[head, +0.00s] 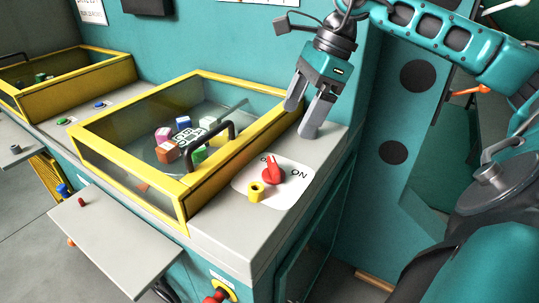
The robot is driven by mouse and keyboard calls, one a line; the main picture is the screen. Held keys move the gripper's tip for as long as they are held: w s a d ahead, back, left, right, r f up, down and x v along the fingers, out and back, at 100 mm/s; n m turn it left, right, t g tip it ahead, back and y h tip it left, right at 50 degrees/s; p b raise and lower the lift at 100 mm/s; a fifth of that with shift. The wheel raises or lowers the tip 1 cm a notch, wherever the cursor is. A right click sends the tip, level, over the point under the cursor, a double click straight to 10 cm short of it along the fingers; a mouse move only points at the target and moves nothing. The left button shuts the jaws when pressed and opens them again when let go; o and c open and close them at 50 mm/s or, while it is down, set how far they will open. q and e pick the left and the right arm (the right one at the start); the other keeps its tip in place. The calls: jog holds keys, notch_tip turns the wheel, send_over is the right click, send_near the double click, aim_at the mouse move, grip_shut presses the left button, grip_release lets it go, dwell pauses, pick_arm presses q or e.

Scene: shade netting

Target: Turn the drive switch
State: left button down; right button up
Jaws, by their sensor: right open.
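The drive switch (272,172) is a red rotary knob on a white plate (247,194) on the grey counter top. The word ON is printed to its right, and a partly hidden word shows to its upper left. The knob's pointer is turned roughly up in the picture. My right gripper (301,118) is above and beyond the knob, fingers pointing down, open and empty, apart from the knob. My left gripper is not in view.
A yellow-framed box (160,105) with a clear cover, black handle (208,141) and coloured blocks stands left of the switch. A red button (217,297) is on the front below.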

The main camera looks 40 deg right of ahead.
aim_at(275, 163)
jog(key=x, duration=1.1)
jog(key=shift+a+f+p, duration=0.2)
jog(key=shift+f+p, duration=0.1)
jog(key=shift+p, duration=0.05)
jog(key=c, duration=1.1)
